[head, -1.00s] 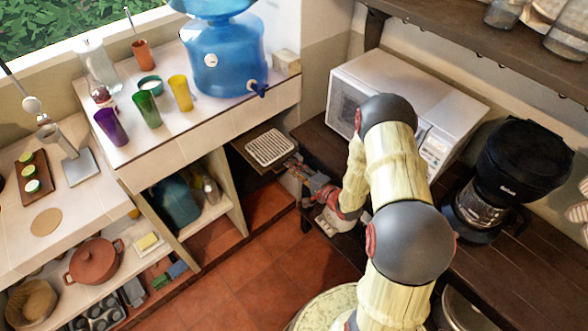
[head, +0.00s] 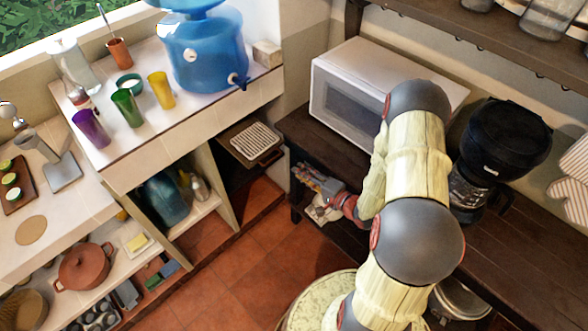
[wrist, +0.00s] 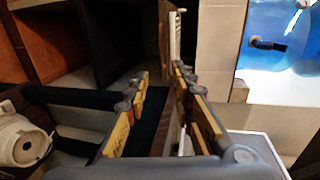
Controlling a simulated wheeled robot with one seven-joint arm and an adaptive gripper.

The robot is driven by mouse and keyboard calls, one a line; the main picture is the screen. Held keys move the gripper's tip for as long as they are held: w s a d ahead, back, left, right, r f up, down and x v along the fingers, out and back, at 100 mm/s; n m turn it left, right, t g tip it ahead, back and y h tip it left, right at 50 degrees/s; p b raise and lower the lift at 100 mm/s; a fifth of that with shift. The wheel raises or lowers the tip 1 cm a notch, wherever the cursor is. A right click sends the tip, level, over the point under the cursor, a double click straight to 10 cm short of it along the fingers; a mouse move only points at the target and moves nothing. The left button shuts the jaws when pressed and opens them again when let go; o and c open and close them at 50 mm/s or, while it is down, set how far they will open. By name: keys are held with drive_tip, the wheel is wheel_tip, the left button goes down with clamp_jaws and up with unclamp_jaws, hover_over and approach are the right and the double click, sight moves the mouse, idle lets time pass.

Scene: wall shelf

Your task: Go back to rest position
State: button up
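My gripper (head: 312,181) reaches out near the front edge of the dark wooden counter, below and left of the white microwave (head: 350,92). In the wrist view my gripper (wrist: 160,88) has its two yellow-padded fingers apart, with nothing visible between them. A small dark shelf with a white slatted rack (head: 255,141) lies to the left of my gripper, with a clear gap between them. My arm bends up and over the counter in front of the microwave.
A black coffee maker (head: 500,150) stands right of my arm. A blue water dispenser (head: 205,50) and several coloured cups stand on the tiled counter at left. A round pale stool or table top (head: 315,300) is at the bottom. Red tiled floor (head: 245,262) is open between.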

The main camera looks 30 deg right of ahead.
drive_tip(key=shift+s+d+r, duration=0.1)
drive_tip(key=shift+s, duration=0.3)
idle(0.3)
